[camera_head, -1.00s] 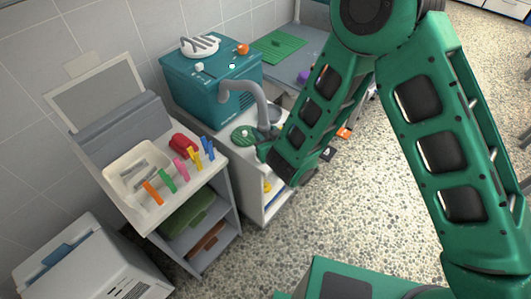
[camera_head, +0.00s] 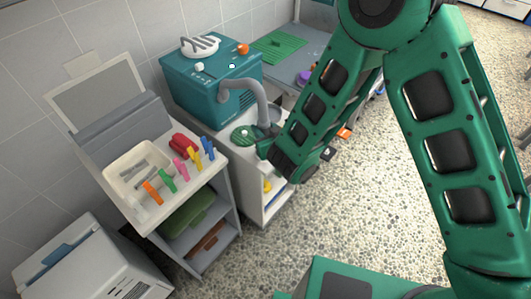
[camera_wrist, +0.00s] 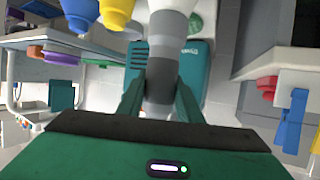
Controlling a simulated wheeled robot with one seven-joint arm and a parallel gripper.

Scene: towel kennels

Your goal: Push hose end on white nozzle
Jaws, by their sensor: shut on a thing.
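A grey hose (camera_head: 262,103) comes out of the front of a teal machine (camera_head: 212,90) and bends down to my gripper (camera_head: 264,150). In the wrist view, my gripper (camera_wrist: 158,103) is shut on the dark grey hose end (camera_wrist: 160,82), with one green finger on each side. A paler, wider piece (camera_wrist: 171,22) lies above the dark part there. I cannot tell whether it is more hose or the white nozzle. No white nozzle is clearly visible in the head view, where my arm hides part of the area around the hose end.
A green round thing (camera_head: 243,133) lies on the white cabinet beside the hose. A grey cart (camera_head: 145,205) with a tray and coloured clips stands to the left. In the wrist view, yellow things (camera_wrist: 116,12) are close at the top and a blue clip (camera_wrist: 293,122) is at the right.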

